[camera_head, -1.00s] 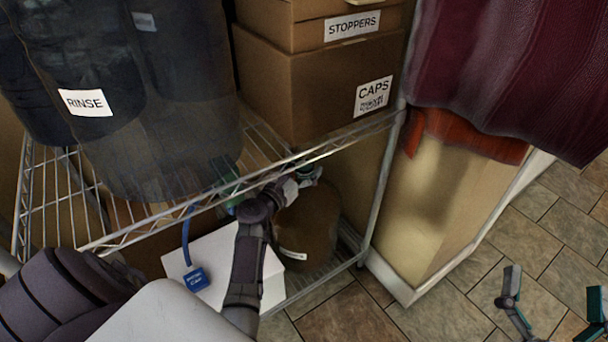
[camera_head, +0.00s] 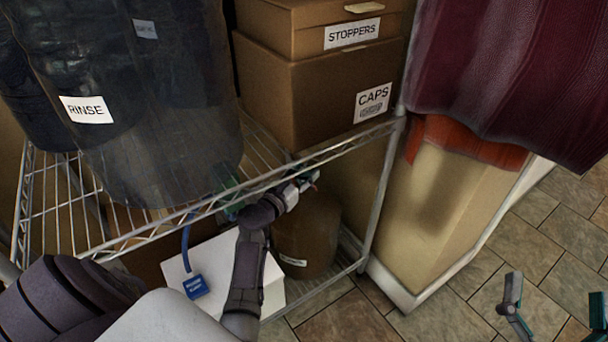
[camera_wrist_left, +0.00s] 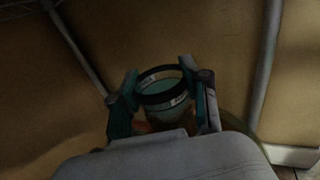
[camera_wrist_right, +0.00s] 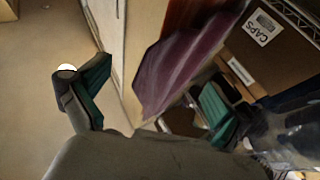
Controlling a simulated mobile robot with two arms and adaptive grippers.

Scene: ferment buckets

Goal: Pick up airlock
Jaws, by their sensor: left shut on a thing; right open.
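My left gripper (camera_head: 306,182) reaches under the wire shelf, above a brown jug (camera_head: 308,235) with a white label. In the left wrist view, the left gripper (camera_wrist_left: 162,92) is shut on a round, clear piece with a dark rim, which looks like the airlock (camera_wrist_left: 164,82). The airlock cannot be made out clearly in the head view, and I cannot tell whether it still touches the jug. My right gripper (camera_head: 555,306) is open and empty over the floor at the lower right; its spread fingers also show in the right wrist view (camera_wrist_right: 158,92).
The wire shelf's front rail (camera_head: 345,137) runs just above my left gripper. The shelf carries a "CAPS" box (camera_head: 310,100), a "STOPPERS" box (camera_head: 290,20) and a dark "RINSE" container (camera_head: 160,110). A white box (camera_head: 225,262) stands left of the jug. Tiled floor (camera_head: 440,305) is open at right.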

